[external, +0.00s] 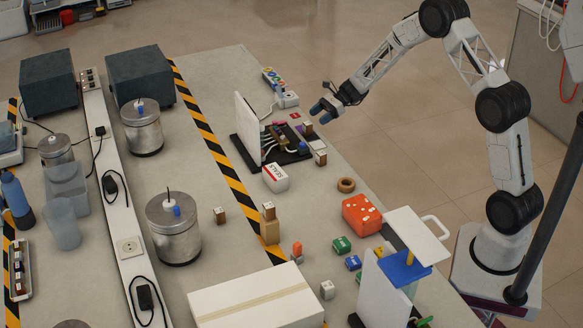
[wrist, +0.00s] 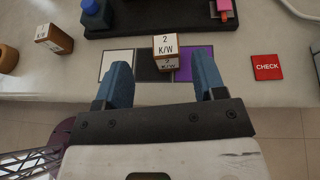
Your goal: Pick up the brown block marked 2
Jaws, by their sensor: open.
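A brown block with a white face marked "2 K/W" (wrist: 167,43) sits on or beside the coloured squares at the table edge in the wrist view. A second, smaller marking shows on its lower side, hard to read. In the external view a brown block (external: 307,128) stands just below and left of my gripper, and it appears to be the same one. My gripper (external: 322,112) is open above the table edge. In the wrist view its blue fingertips (wrist: 162,62) are on either side of the block's near part in the picture. No contact is visible.
Another brown block (wrist: 54,39) lies to the left in the wrist view. A red CHECK tile (wrist: 267,67) is on the right. A dark board (wrist: 150,20) with a blue part lies behind the block. A white upright panel (external: 248,133) stands left of my gripper.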

